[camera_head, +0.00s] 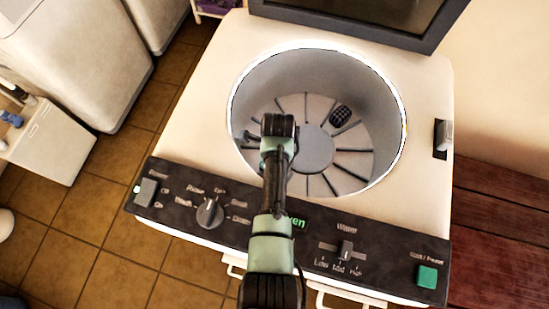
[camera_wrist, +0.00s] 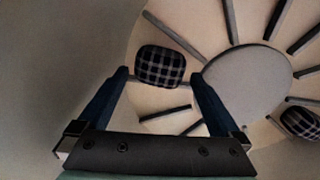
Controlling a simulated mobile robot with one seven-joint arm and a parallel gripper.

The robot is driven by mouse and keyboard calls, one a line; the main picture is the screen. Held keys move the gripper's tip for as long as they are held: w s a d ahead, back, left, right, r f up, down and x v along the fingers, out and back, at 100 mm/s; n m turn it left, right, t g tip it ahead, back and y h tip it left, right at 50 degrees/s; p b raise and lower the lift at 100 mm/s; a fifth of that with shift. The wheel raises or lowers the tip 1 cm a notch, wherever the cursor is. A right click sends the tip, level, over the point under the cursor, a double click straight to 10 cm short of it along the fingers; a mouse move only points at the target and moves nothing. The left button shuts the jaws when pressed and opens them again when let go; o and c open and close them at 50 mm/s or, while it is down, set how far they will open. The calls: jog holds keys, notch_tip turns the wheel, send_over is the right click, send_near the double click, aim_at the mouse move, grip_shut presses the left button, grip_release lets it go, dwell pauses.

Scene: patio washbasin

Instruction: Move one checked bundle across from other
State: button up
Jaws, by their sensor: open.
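Two dark checked bundles lie on the ribbed floor of the round washer drum (camera_head: 365,90). In the wrist view one checked bundle (camera_wrist: 160,66) lies between and just beyond my fingertips, left of the central disc. The other checked bundle (camera_wrist: 302,122) is at the right edge, across the disc and partly cut off. The head view shows only one bundle clearly (camera_head: 341,116), at the back right of the drum. My gripper (camera_wrist: 160,76) is open and empty, its two fingers pointing down at the drum floor. In the head view my arm hides the fingers and part of the floor.
The drum wall (camera_wrist: 60,60) rises close at the left of the wrist view. The washer's control panel (camera_head: 320,255) runs along the front, and a raised dark lid (camera_head: 365,18) stands behind. A wooden surface (camera_head: 500,230) is at the right.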

notch_tip(320, 180, up, 12)
jog(key=shift+w+d, duration=0.25)
jog(key=shift+w, duration=0.1)
jog(key=shift+r, duration=0.1)
